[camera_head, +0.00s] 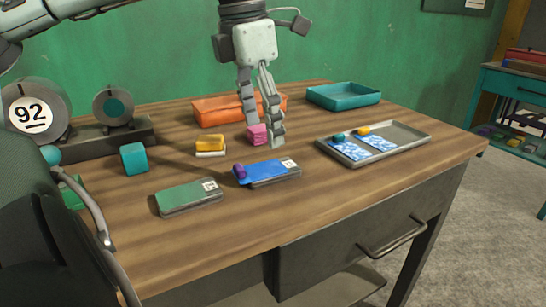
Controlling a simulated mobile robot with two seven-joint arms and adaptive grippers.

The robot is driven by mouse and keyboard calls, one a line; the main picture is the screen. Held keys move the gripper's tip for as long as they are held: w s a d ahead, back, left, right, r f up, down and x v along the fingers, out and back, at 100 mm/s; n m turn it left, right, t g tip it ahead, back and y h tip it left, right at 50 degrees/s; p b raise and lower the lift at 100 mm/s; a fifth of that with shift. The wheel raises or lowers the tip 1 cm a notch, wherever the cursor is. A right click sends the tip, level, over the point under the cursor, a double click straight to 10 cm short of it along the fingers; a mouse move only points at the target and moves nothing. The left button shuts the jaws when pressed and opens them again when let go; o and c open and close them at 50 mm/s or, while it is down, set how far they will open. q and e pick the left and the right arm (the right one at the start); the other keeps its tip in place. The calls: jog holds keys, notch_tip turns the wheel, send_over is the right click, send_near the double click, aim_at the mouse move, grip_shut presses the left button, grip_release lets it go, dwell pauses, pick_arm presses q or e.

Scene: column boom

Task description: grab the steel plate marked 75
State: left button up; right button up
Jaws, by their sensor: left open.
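No plate with a readable 75 shows in the head view. A grey steel disc (58,97) with a white label reading 92 stands upright at the left end of a dark rack (88,144). A smaller grey disc (101,101) with a teal centre stands on the same rack; no number shows on it. My left gripper (264,131) points down over the middle of the table, far right of the rack. It is open, with its fingers at a pink block (257,136); I cannot tell whether they touch it. My right gripper is not in view.
On the wooden table (330,200) lie a green labelled box (185,197), a blue labelled box (268,174), a yellow and white block (210,145) and a teal cube (134,158). Behind are orange (208,112) and teal (345,97) trays. A grey tray (405,137) sits right.

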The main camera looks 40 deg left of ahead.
aim_at(271, 167)
pick_arm(q)
jog(key=shift+w+a, duration=0.15)
jog(key=shift+w, duration=0.05)
jog(key=shift+f, duration=0.35)
jog(key=f, duration=0.4)
jog(key=w+f, duration=0.1)
jog(key=f, duration=0.2)
jog(key=shift+d, duration=0.3)
jog(key=shift+c, duration=0.3)
jog(key=shift+r, duration=0.1)
grip_shut()
